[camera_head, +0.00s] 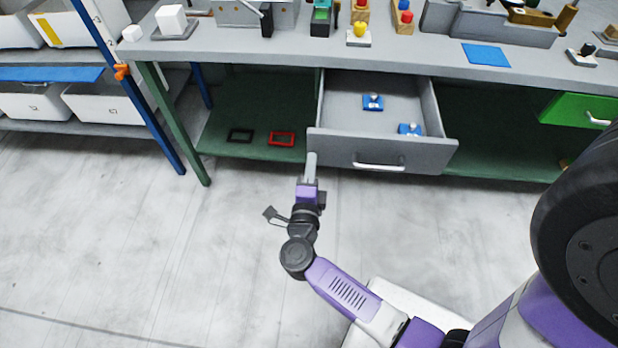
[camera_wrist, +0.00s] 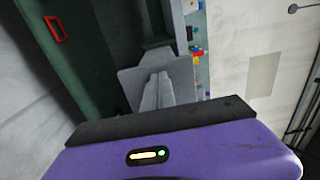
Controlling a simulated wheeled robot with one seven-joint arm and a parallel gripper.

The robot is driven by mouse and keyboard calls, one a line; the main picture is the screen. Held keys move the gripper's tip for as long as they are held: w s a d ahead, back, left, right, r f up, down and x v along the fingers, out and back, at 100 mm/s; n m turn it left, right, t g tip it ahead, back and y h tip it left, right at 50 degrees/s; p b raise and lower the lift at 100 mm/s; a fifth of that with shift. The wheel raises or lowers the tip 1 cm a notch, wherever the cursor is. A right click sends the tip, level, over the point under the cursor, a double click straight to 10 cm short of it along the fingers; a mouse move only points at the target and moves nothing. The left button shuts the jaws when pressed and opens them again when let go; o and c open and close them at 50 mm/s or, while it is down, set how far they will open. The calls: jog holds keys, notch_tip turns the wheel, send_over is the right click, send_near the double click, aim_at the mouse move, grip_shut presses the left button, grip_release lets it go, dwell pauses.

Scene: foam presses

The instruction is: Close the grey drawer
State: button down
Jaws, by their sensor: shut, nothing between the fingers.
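The grey drawer (camera_head: 350,150) is pulled out from under the workbench, with a silver bar handle (camera_head: 379,166) on its front. Two blue items, one (camera_head: 373,102) farther back and one (camera_head: 410,129) nearer the front, lie inside it. My gripper (camera_head: 311,158) is shut and empty. Its fingertips are at the left end of the drawer front; whether they touch it I cannot tell. In the wrist view the closed fingers (camera_wrist: 157,92) overlap a grey panel (camera_wrist: 130,82) that looks like the drawer front, and the handle is not seen there.
The workbench top (camera_head: 400,60) carries fixtures and small blocks. A green drawer (camera_head: 580,118) is at the right. A red frame (camera_head: 281,138) and a black frame (camera_head: 240,135) lie on the green lower shelf. The floor in front is clear.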

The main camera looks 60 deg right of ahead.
jog(key=shift+x, duration=0.95)
jog(key=b+x, duration=0.2)
jog(key=x, duration=2.4)
jog(key=shift+w+d+r+b, duration=0.15)
jog(key=shift+w+d+b, duration=0.05)
jog(key=shift+d+b, duration=0.15)
jog(key=shift+s, duration=0.1)
